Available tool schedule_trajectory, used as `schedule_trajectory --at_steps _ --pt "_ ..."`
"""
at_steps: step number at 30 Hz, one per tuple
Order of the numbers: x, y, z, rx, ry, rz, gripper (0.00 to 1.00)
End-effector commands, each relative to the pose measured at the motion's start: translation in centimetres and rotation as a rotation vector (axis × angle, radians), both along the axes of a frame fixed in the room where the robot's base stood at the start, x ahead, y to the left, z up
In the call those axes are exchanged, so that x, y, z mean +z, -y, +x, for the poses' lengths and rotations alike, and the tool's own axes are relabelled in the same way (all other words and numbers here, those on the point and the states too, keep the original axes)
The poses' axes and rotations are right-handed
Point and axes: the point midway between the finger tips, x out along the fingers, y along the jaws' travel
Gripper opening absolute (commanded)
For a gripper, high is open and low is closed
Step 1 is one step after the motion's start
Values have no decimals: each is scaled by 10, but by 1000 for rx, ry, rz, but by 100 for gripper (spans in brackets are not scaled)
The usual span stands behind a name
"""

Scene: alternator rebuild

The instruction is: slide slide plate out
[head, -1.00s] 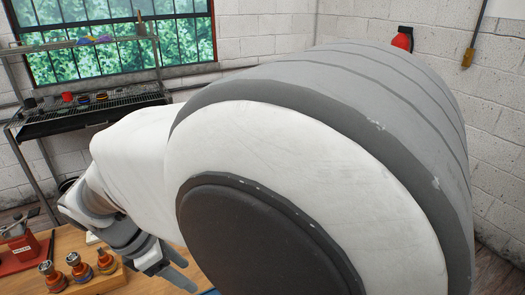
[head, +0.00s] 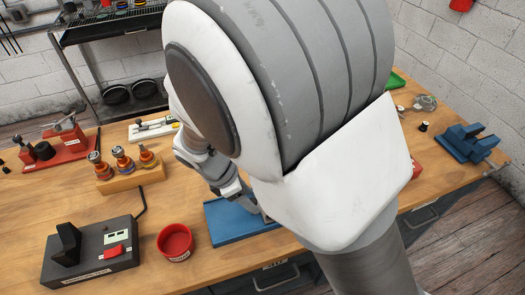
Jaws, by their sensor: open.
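No part can be surely told as the slide plate. A flat blue plate or tray (head: 232,235) lies on the workbench near its front edge, and my arm hides its right part. My gripper (head: 254,205) is open over the back of this blue piece, pointing down and to the right. One finger shows clearly; the rest is behind my arm. I cannot tell whether the finger touches anything. A pale fixture with a dark knob (head: 152,129) stands at the back of the bench, partly behind my arm.
A red cup (head: 175,243) and a dark tester box (head: 92,253) stand left of the blue piece. A wooden block with copper-coloured parts (head: 128,178) and a red press (head: 66,143) are farther left. A blue vise (head: 467,142) is at the right edge.

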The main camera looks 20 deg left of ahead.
Motion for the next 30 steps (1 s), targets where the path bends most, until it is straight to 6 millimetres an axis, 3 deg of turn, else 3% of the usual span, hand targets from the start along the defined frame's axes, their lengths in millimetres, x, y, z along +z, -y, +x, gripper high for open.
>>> schedule_trajectory --at_steps 4,14,30 --pt "0 0 0 0 0 0 57" --pt "0 0 0 0 0 0 0" --pt "1 0 0 0 0 0 0"
